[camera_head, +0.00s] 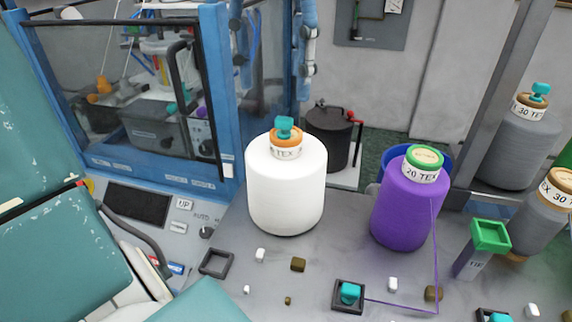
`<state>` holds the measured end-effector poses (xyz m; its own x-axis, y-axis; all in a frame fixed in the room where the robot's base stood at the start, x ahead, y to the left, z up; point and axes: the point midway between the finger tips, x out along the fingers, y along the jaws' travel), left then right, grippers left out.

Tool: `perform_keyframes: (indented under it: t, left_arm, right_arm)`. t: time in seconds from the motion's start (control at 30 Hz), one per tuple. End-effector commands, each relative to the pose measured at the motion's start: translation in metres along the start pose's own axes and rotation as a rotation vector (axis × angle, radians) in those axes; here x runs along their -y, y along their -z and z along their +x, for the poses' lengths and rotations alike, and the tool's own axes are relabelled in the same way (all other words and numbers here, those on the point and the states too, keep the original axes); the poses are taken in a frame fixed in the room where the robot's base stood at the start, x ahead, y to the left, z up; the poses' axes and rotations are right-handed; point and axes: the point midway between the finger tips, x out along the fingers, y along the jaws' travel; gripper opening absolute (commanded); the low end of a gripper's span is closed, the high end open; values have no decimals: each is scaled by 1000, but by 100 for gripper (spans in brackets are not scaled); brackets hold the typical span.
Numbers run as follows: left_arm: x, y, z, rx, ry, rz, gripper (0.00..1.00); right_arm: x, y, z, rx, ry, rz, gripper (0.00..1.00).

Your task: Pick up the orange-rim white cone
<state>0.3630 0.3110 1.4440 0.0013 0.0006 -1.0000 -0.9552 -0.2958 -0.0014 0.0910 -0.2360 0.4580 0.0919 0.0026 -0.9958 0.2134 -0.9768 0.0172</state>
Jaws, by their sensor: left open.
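The orange-rim white cone (286,190) stands upright on the grey surface in the middle of the view. It has an orange top ring, a white label ending in "TEX" and a teal knob on top. Nothing touches its sides. My left gripper (150,275) is low at the left, close to the camera, open and apart from the cone; its fingertips are hard to make out. My right gripper is not in view.
A purple cone (402,205) with a green rim stands to the right, its thread running down to a square holder (349,296). A green-topped post (490,236) and grey cones (522,145) are further right. Small blocks (298,264) lie in front. A blue-framed machine (226,90) stands behind left.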

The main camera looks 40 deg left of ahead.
Motion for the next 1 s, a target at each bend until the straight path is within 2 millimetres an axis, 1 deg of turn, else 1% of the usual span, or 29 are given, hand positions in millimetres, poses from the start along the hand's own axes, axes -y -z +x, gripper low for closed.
perform_keyframes:
  t: [0.1,0.2,0.3,0.4,0.47,0.63,0.73,0.83,1.0]
  left_arm:
    - [-1,0,19,1,-4,-2,61]
    - [0,0,34,0,-5,-1,61]
    - [0,0,46,-1,-4,1,61]
    - [0,0,51,0,-3,0,61]
    - [0,1,55,0,-4,1,61]
    - [2,4,79,-1,-7,3,61]
    - [3,3,94,0,-5,1,61]
    - [3,4,101,-1,-3,1,61]
    - [4,3,103,0,-1,1,61]
  right_arm:
    - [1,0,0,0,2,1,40]
    - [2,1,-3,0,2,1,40]
    - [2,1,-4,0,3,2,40]
    - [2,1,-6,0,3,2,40]
    - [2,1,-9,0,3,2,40]
    - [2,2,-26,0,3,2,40]
    - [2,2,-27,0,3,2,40]
    - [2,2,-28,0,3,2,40]
    - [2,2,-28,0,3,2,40]
